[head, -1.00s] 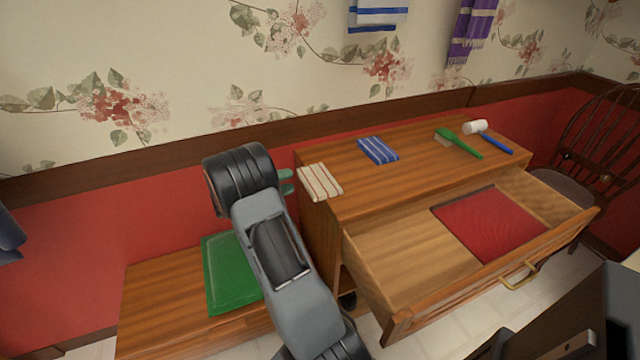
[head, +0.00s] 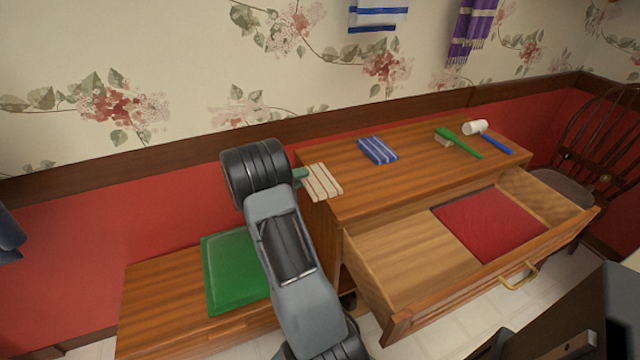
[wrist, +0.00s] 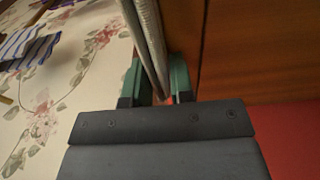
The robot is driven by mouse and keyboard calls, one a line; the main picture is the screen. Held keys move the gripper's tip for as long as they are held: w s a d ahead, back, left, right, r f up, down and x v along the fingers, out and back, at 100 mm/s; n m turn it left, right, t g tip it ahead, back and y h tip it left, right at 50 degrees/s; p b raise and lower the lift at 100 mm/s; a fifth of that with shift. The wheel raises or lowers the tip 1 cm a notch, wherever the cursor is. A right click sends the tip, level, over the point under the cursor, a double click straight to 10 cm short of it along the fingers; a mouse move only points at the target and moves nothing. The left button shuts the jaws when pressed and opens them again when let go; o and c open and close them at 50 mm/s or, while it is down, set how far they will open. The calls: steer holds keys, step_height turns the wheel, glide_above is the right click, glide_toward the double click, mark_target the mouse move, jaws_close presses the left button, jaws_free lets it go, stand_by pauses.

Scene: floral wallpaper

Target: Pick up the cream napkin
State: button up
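The cream napkin (head: 325,182), folded with reddish-brown stripes, lies at the left end of the wooden cabinet top (head: 350,205). Its left edge seems to reach the cabinet's edge. My gripper (head: 301,174) is at that left edge, its green fingertip partly hidden by my wrist. In the wrist view the napkin (wrist: 149,35) shows edge-on between the two green fingers of my gripper (wrist: 157,80). The fingers are apart, and a gap shows between them; firm contact with the napkin is not visible.
A blue striped cloth (head: 377,150), a green brush (head: 460,144) and a white-headed blue mallet (head: 488,134) lie farther right on the cabinet. The open drawer (head: 395,270) holds a red cloth (head: 490,222). A green item (head: 230,275) lies on the low bench (head: 160,305).

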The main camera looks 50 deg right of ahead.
jaws_close()
steer(key=shift+r, duration=0.15)
